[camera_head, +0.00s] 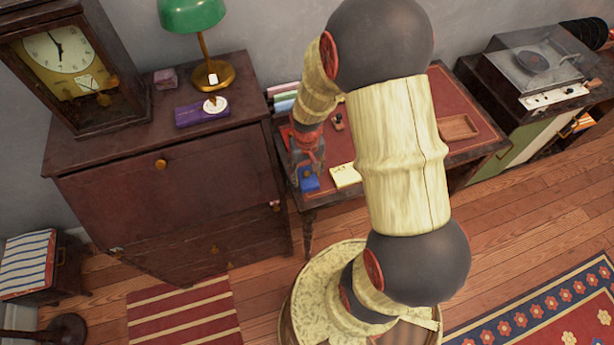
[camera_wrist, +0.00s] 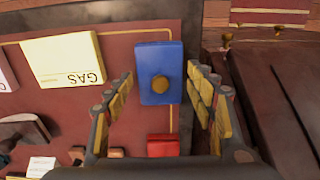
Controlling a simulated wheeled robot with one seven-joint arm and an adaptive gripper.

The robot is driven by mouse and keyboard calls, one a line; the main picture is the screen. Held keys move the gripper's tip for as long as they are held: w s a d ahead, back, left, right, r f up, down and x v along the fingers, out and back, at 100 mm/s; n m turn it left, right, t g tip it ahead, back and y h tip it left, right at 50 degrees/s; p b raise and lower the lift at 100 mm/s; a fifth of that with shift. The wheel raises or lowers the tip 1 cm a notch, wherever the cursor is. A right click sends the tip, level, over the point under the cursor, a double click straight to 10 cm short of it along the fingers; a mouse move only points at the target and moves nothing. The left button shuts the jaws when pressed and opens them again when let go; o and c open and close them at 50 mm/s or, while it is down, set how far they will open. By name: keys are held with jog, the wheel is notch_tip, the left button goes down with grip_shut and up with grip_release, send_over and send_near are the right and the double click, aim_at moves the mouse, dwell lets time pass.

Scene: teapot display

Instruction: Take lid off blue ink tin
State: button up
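The blue ink tin (camera_wrist: 154,62) is a small blue block with a round brass-coloured knob on top. In the wrist view it lies between and just ahead of the two fingers of my gripper (camera_wrist: 166,92), which are spread apart with a gap on each side. In the head view the blue tin (camera_head: 310,183) shows at the front left of the red-topped desk, just below my gripper (camera_head: 307,165). Whether the lid is a separate piece cannot be made out.
A cream card marked GAS (camera_wrist: 64,61) lies left of the tin, and a red block (camera_wrist: 163,145) lies nearer the wrist. The desk (camera_head: 462,90) has a wooden tray (camera_head: 459,128). A dark cabinet (camera_head: 170,200) stands close on the left.

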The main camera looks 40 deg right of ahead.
jog(key=c, duration=0.9)
jog(key=shift+o, duration=0.2)
jog(key=shift+r, duration=0.1)
